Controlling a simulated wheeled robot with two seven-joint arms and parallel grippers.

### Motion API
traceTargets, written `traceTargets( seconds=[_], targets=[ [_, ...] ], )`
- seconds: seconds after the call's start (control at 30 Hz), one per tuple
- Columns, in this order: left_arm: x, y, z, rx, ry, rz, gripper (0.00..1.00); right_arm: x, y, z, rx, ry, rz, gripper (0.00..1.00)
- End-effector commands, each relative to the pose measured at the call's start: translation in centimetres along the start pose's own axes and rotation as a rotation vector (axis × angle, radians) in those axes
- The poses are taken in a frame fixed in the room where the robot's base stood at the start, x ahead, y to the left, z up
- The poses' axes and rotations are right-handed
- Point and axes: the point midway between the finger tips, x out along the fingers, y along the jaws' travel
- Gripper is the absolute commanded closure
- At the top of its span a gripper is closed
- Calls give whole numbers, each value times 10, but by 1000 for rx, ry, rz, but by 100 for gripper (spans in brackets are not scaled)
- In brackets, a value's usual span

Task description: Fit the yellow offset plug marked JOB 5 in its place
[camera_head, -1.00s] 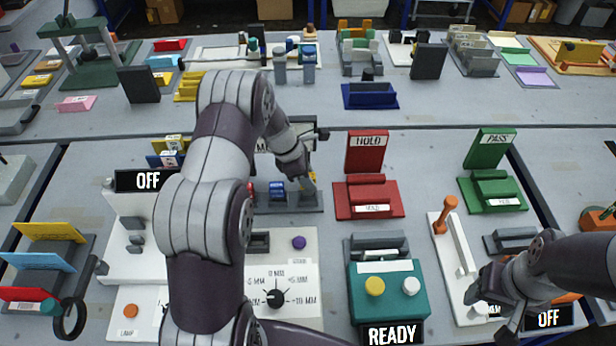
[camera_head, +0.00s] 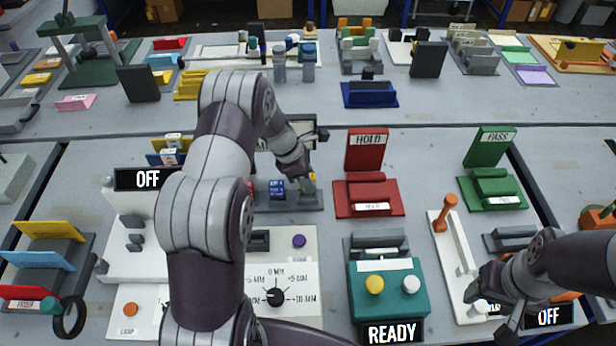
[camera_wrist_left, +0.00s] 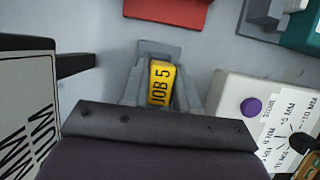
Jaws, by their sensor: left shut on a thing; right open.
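The yellow plug marked JOB 5 (camera_wrist_left: 160,84) is between the fingers of my left gripper (camera_wrist_left: 160,95) in the left wrist view, its label facing up. In the head view, a little of the yellow plug (camera_head: 312,181) shows at my left gripper (camera_head: 308,188), at the right end of a grey rack (camera_head: 292,207). I cannot tell whether the plug is still seated in the rack. A blue plug (camera_head: 277,188) stands in the rack to its left. My right gripper (camera_head: 494,318) is open and empty, low at the right by a white panel.
A white dial panel (camera_head: 299,268) with a purple knob (camera_head: 299,241) lies in front of the rack. The red HOLD stand (camera_head: 368,190) is close on the right. A teal READY box (camera_head: 388,300) stands nearer. My left arm hides part of the left side.

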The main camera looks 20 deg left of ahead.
Motion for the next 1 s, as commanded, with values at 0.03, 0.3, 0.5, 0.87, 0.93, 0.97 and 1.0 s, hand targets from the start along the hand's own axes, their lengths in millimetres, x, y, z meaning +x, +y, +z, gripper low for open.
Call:
traceTargets(
  seconds=[0.03,0.3,0.5,0.87,0.93,0.97,1.0],
  targets=[
    [2,0,-1,0,0,0,100,2,0,0,0,0,0,41],
    [8,0,-3,0,0,0,100,5,0,1,0,0,0,41],
    [13,0,-5,0,0,0,100,8,0,1,0,0,0,41],
    [21,0,-9,1,0,0,100,13,0,2,0,0,0,41],
    [23,0,-9,1,0,0,100,14,0,2,0,0,0,41],
    [23,0,-10,1,0,0,100,15,0,2,0,0,0,41],
    [23,0,-9,1,0,0,64,14,0,2,0,0,0,41]
  ],
)
